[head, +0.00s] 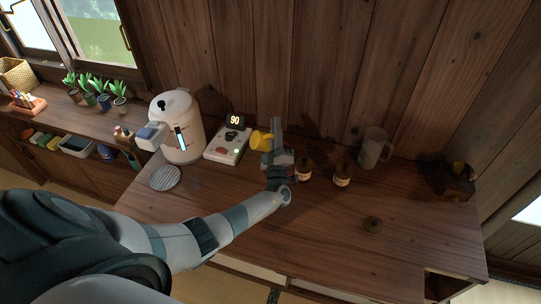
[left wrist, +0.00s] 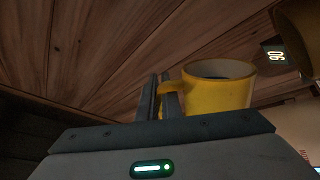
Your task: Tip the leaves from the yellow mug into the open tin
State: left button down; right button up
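The yellow mug (head: 261,139) is beside the fingers of my left gripper (head: 276,143), between the scale and the two brown tins. In the left wrist view the mug (left wrist: 218,88) looks upright. Its handle lies between the two fingers (left wrist: 158,98), which look closed on it. The mug's inside is dark and I cannot make out leaves. A brown labelled tin (head: 304,168) stands just right of the gripper, and a similar tin (head: 342,175) stands further right. I cannot tell surely which is open. My right gripper is not in view.
A white kettle (head: 181,130) and a scale (head: 228,146) with a display reading 90 stand left of the gripper. A glass-like mug (head: 374,148) stands at the back. The counter's front middle is clear.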

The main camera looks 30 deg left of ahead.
aim_at(265, 135)
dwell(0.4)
pick_arm(q)
jog(key=n+y+b, duration=0.1)
jog(key=s+a+n+g+y+b, duration=0.1)
jog(key=n, duration=0.1)
jog(key=s+a+n+y+b, duration=0.1)
jog(key=n+b, duration=0.1)
jog(key=shift+s+f+g, duration=0.25)
jog(key=shift+g, duration=0.05)
jog(key=shift+s+a+r+n+y, duration=0.15)
jog(key=shift+a+r+n+y, duration=0.2)
jog(key=shift+n, duration=0.25)
jog(key=shift+d, duration=0.1)
